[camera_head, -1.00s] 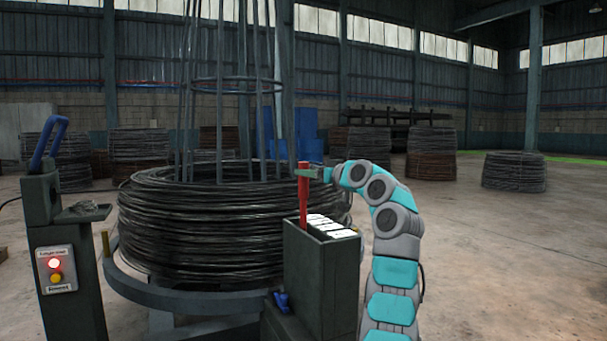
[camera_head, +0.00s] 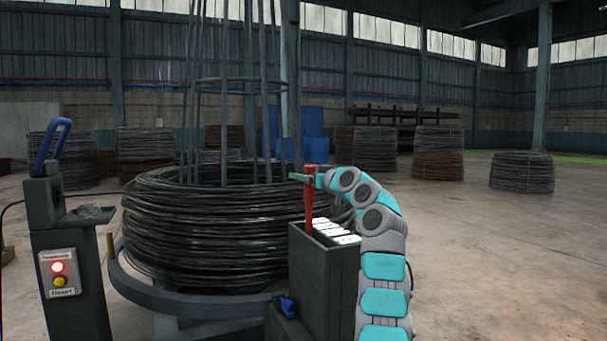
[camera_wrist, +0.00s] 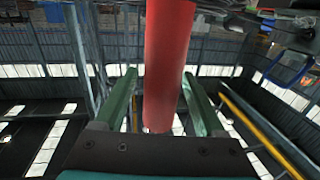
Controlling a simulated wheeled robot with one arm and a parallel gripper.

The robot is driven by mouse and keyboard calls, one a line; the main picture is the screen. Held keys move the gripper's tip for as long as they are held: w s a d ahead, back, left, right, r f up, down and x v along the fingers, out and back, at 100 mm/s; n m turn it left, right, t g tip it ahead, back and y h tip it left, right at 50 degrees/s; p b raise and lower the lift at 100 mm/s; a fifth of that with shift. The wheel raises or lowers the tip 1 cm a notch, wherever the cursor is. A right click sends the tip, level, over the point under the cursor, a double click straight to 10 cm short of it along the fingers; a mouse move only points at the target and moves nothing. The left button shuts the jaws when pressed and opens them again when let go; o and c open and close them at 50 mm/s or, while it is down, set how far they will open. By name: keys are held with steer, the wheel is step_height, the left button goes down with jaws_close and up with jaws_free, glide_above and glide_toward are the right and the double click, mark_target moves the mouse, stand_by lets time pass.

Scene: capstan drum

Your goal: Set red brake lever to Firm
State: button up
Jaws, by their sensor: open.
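The red brake lever (camera_head: 309,195) stands nearly upright out of the top of a dark grey box, beside white label plates (camera_head: 335,232) on that top. The lettering on the plates is too small to read. My gripper (camera_head: 300,177) is at the lever's upper part, reaching in from the right. In the wrist view the red lever (camera_wrist: 167,70) stands between the two green fingers (camera_wrist: 160,88), with a gap on each side. The fingers are open.
The dark box (camera_head: 325,285) stands in front of a big black wire coil (camera_head: 200,235) on a round stand. At left is a grey post with a blue handle (camera_head: 50,145) and a lit button panel (camera_head: 59,273).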

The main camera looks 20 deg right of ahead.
steer(key=shift+w+a, duration=0.15)
steer(key=shift+w, duration=0.3)
jaws_close()
stand_by(0.5)
stand_by(0.8)
